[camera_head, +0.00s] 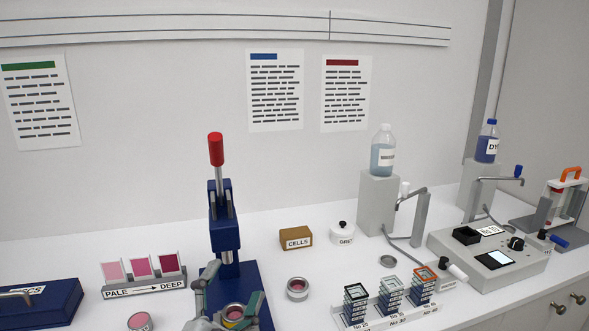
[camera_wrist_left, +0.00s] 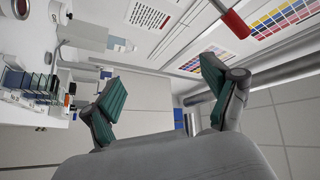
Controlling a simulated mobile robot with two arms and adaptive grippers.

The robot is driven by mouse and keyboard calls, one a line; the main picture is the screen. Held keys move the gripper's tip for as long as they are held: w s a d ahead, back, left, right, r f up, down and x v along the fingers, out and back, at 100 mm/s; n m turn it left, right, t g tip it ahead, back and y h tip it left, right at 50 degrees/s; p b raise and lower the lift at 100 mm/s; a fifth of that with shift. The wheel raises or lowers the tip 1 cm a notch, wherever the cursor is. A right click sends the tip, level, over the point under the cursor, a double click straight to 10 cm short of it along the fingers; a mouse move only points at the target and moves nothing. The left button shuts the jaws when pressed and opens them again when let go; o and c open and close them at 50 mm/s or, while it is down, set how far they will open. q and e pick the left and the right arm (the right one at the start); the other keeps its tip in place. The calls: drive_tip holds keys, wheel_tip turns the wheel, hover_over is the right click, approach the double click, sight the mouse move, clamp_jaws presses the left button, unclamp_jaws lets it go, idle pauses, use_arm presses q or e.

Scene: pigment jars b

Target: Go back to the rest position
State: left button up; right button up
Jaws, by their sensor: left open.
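My left gripper (camera_head: 230,300) is at the bottom of the head view, in front of the blue press (camera_head: 224,228). Its green-padded fingers are spread apart. In the left wrist view the open gripper (camera_wrist_left: 162,90) has nothing between its fingers. In the head view a small jar with pink contents (camera_head: 233,313) shows between the fingers, low on the press; I cannot tell whether they touch it. The press lever has a red handle (camera_head: 216,149) and stands upright. My right gripper is not in view.
Two more pink jars stand on the counter, one right of the press (camera_head: 297,289) and one left (camera_head: 140,321). A pale-to-deep swatch rack (camera_head: 144,288) is at left. A cells box (camera_head: 296,239), a holder with stacked slides (camera_head: 385,310) and a grey device (camera_head: 487,262) are at right.

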use_arm(q)
drive_tip(key=s+a+f+n+g+y, duration=0.2)
drive_tip(key=a+f+n+g+y, duration=0.35)
drive_tip(key=f, duration=0.65)
drive_tip(key=s+a+f+n+g, duration=0.3)
drive_tip(key=s+f+g, duration=0.3)
drive_tip(key=s+f, duration=0.45)
drive_tip(key=s+a+f+n+g, duration=0.25)
drive_tip(key=s+f+g, duration=0.35)
drive_tip(key=s+f, duration=0.45)
drive_tip(key=s+f+g, duration=0.1)
drive_tip(key=s+f, duration=0.2)
drive_tip(key=f, duration=2.3)
drive_tip(key=s+a+f+g, duration=0.1)
drive_tip(key=s+a+f, duration=0.1)
drive_tip(key=s+f, duration=1.3)
drive_tip(key=shift+s+a+y, duration=0.35)
drive_tip(key=shift+s+y, duration=0.1)
drive_tip(key=shift+s, duration=0.15)
